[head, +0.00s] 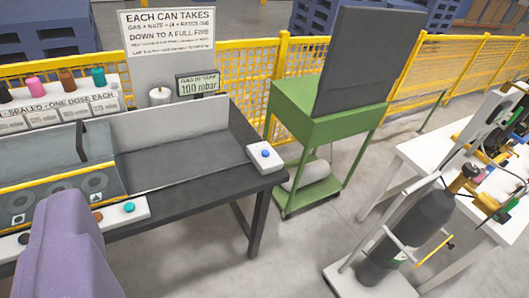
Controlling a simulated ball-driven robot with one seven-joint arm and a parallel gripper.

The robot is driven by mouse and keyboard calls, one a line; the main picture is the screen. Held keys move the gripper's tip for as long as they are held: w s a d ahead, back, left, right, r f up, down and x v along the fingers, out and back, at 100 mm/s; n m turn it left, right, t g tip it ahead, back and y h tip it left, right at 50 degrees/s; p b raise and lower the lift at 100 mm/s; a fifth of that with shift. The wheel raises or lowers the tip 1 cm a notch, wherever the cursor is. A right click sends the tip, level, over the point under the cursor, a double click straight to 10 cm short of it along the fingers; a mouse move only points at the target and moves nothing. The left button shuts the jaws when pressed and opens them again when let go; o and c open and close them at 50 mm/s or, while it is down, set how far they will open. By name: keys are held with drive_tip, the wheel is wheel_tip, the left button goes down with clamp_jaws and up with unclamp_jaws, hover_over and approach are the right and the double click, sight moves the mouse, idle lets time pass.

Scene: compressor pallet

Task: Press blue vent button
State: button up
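A blue button (265,153) sits on a small white box (265,158) at the right end of the dark bench (190,160). A second, blue-teal button (129,207) is on a white strip in front of the grey machine at left, with an orange-brown button (97,216) beside it. I cannot read a vent label on either. A purple part of my gripper or arm (70,250) fills the lower left, in front of the white strip and apart from the white box. No fingertips show, so its opening is hidden.
A grey machine with dials (60,180) stands on the bench at left. A gas cylinder (405,235) on a trolley is further right. Floor between is clear.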

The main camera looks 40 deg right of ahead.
idle(0.3)
clamp_jaws()
idle(1.6)
